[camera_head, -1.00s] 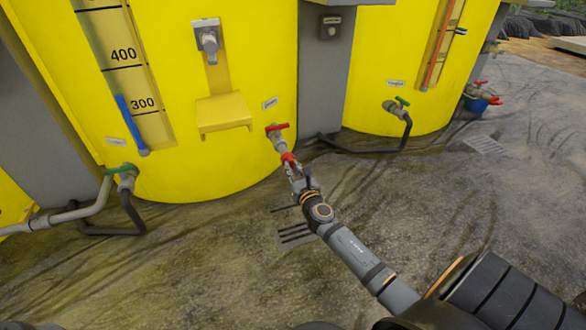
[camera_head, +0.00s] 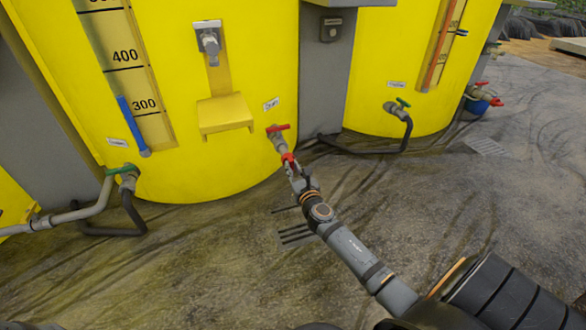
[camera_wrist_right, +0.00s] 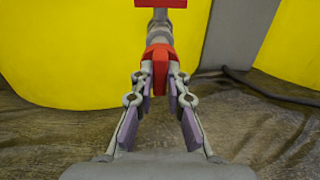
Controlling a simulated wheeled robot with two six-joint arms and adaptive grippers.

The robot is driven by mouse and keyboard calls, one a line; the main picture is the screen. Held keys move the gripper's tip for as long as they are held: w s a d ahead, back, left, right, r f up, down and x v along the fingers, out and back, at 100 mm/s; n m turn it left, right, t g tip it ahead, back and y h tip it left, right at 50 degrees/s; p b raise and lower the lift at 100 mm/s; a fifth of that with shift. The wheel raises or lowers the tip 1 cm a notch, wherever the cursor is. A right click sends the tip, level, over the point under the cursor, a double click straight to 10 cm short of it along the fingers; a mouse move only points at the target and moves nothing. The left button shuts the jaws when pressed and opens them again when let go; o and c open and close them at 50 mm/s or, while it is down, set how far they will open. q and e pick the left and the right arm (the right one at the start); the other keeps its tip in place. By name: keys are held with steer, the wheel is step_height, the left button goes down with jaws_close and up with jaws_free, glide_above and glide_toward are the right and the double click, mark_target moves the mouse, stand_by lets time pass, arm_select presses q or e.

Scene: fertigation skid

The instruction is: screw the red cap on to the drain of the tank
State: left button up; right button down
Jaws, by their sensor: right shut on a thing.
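The yellow tank (camera_head: 220,160) stands in front of me, with a drain (camera_head: 279,143) low on its right side. The drain has a red valve handle (camera_head: 278,127) and a small white label above it. The red cap (camera_head: 289,158) is at the drain's outlet end; it also shows in the right wrist view (camera_wrist_right: 159,68), in line with the grey pipe and seemingly against it. My right gripper (camera_head: 292,168) is shut on the cap from the near side, its two fingers (camera_wrist_right: 160,85) on either side. The thread is hidden. My left gripper is not in view.
A green-handled valve with a grey pipe (camera_head: 95,210) is at the left. A second yellow tank (camera_head: 385,70) with a green-handled outlet and black hose (camera_head: 375,150) stands at the right. A blue bucket (camera_head: 478,103) is farther right. The wet floor between is mostly clear, with drain grates.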

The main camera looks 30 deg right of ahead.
steer(key=shift+w, duration=0.15)
stand_by(0.3)
steer(key=m+b, duration=0.1)
steer(key=m, duration=0.3)
steer(key=shift+m, duration=0.3)
steer(key=m, duration=1.3)
steer(key=c, duration=0.8)
jaws_free()
